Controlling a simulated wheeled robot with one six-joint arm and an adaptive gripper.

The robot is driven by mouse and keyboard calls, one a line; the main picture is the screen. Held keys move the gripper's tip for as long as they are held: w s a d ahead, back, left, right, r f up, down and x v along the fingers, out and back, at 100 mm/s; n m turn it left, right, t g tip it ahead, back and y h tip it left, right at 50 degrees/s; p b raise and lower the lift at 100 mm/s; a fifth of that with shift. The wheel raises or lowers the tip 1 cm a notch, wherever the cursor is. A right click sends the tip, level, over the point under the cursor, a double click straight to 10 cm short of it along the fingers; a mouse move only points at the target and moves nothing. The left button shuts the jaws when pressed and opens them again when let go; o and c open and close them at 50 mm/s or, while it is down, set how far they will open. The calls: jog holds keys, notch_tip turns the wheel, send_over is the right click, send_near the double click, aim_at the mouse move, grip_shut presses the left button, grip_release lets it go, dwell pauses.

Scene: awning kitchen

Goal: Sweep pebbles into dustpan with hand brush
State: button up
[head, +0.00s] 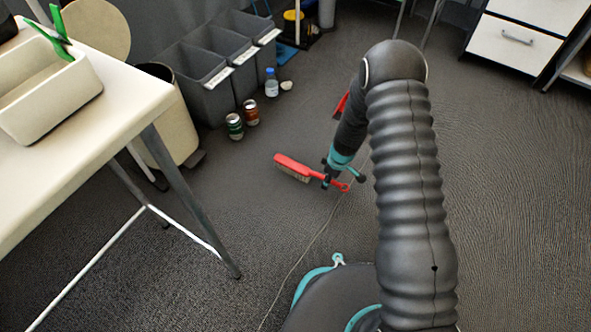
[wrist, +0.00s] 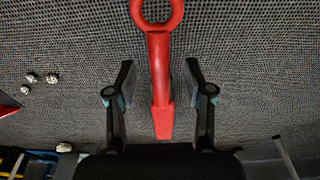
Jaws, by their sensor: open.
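A red hand brush (head: 291,167) with pale bristles lies on the dark carpet in the head view. Its handle has a ring at the end. My gripper (head: 331,177) is low over the handle. In the wrist view the red brush handle (wrist: 159,60) runs between the two open fingers of my gripper (wrist: 159,78), with a gap on each side. A red dustpan (head: 341,104) shows partly behind my arm, and its edge (wrist: 7,106) shows at the left of the wrist view. Several pale speckled pebbles (wrist: 52,79) lie on the carpet near it.
A white table (head: 110,105) with a cream caddy (head: 50,95) stands at the left. Grey bins (head: 205,75), a cream bin (head: 172,125), two cans (head: 251,113) and a bottle (head: 271,84) stand behind. A thin cable (head: 310,245) crosses the carpet. The floor at right is clear.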

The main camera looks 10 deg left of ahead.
grip_shut()
notch_tip(320, 180, up, 12)
jog(key=p, duration=0.5)
jog(key=shift+p, duration=0.4)
